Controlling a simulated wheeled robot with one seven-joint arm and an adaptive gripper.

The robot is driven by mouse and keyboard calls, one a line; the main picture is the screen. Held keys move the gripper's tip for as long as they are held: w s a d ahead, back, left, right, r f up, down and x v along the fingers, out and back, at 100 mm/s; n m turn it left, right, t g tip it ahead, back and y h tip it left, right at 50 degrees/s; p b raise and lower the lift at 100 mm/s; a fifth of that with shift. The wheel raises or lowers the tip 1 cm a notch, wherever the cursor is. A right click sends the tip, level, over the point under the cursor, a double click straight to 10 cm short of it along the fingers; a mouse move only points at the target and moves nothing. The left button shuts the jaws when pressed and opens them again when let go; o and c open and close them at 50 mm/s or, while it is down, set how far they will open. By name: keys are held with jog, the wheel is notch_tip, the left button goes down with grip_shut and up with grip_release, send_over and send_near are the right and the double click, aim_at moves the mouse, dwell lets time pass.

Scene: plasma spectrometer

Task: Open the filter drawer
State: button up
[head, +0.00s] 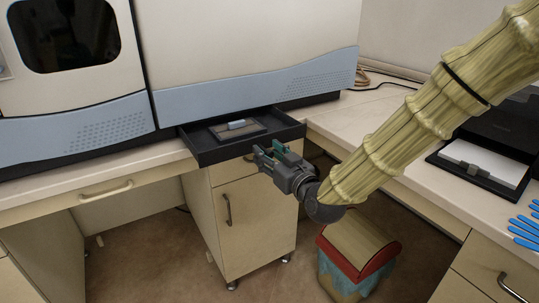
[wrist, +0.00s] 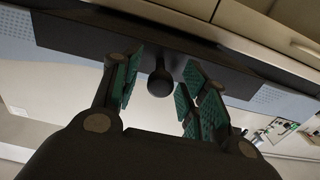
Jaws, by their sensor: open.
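The filter drawer (head: 205,152) is a dark tray under the spectrometer. In the head view it stands pulled out past the counter's front edge, with a filter with a grey handle (head: 237,124) lying inside. My gripper (head: 268,155) is just in front of the drawer's front face. In the wrist view my gripper (wrist: 160,95) is open, with green pads on both sides of the drawer's round dark knob (wrist: 160,82). The knob lies between the fingers, and no pad clearly touches it. In the head view my gripper hides the knob.
The spectrometer (head: 255,45) stands on the counter behind the drawer. A cabinet (head: 245,225) is below, with a red-lidded bin (head: 355,255) to its right. A printer (head: 490,165) and blue gloves (head: 525,230) are on the right counter.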

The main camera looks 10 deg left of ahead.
jog(key=v, duration=1.2)
jog(key=s+d+f+m+g+h, duration=0.2)
jog(key=s+d+f+g+h, duration=0.3)
jog(key=f, duration=0.8)
jog(key=s+d+f+m+h, duration=0.15)
jog(key=s+d+f, duration=0.4)
jog(key=f, duration=0.85)
jog(key=s+d+f+m+g+h, duration=0.3)
jog(key=d+f, duration=0.4)
jog(key=f, duration=0.6)
jog(key=s+d+f+m+g+h, duration=0.1)
jog(key=s+d+f+g+h, duration=0.15)
jog(key=s+d+f, duration=0.55)
jog(key=s+d+f+m+g+h, duration=0.1)
jog(key=s+d+f+m+g, duration=0.3)
jog(key=s, duration=0.8)
notch_tip(320, 180, up, 18)
jog(key=n+t+p, duration=0.1)
jog(key=n+p, duration=0.1)
jog(key=p, duration=1.5)
jog(key=shift+w+d+f, duration=0.25)
jog(key=shift+w, duration=0.2)
